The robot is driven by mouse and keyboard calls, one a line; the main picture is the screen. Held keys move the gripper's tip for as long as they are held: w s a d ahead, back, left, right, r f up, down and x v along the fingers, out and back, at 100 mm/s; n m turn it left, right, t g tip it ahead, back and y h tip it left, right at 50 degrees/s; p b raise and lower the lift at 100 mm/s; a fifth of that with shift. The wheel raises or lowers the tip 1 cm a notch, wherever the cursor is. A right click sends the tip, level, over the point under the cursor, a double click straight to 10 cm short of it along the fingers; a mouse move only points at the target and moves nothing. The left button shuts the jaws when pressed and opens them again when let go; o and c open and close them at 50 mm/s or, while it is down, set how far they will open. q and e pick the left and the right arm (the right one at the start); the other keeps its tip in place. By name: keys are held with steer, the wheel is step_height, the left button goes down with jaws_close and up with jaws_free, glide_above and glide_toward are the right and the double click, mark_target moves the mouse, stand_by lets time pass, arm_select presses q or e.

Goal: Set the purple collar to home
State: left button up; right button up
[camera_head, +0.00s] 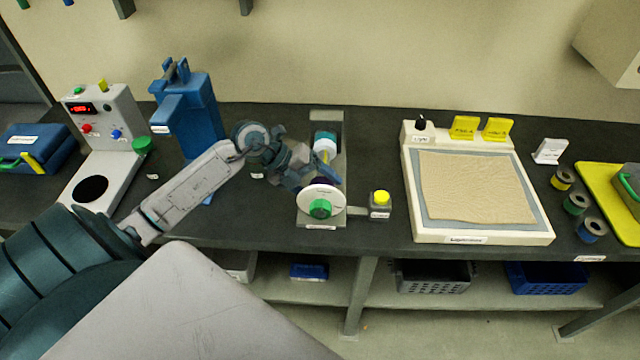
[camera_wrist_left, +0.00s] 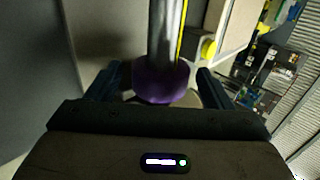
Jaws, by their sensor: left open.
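The purple collar (camera_wrist_left: 162,84) sits around a grey shaft (camera_wrist_left: 165,30) in the left wrist view. My left gripper (camera_wrist_left: 157,78) is open, with one finger on each side of the collar. I cannot tell whether either finger touches it. In the head view the collar (camera_head: 324,181) shows only as a small dark purple patch behind the white disc (camera_head: 312,197) with its green knob (camera_head: 320,208). There my left gripper (camera_head: 321,178) reaches the screw expeller from the left and hides part of it. My right gripper is not in view.
A yellow-topped box (camera_head: 380,203) stands just right of the expeller. A lightbox (camera_head: 478,240) with a tan sheet lies farther right. A blue press-like stand (camera_head: 203,115) and a grey control unit (camera_head: 112,118) stand at the left. The bench between expeller and lightbox is mostly clear.

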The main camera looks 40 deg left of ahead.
arm_select(q)
steer(key=shift+w+d+f, duration=0.2)
steer(key=shift+d+f, duration=0.1)
steer(key=shift+f, duration=0.05)
steer(key=shift+c, duration=0.4)
steer(key=c, duration=1.3)
steer(key=w+a+b, duration=0.2)
steer(key=w, duration=0.1)
steer(key=w+a+b, duration=0.1)
steer(key=w, duration=0.1)
steer(key=shift+w+a+f, duration=0.1)
steer(key=shift+w+a, duration=0.1)
steer(key=shift+w, duration=0.05)
steer(key=shift+w+a, duration=0.2)
steer(key=shift+w, duration=0.05)
steer(key=o, duration=1.4)
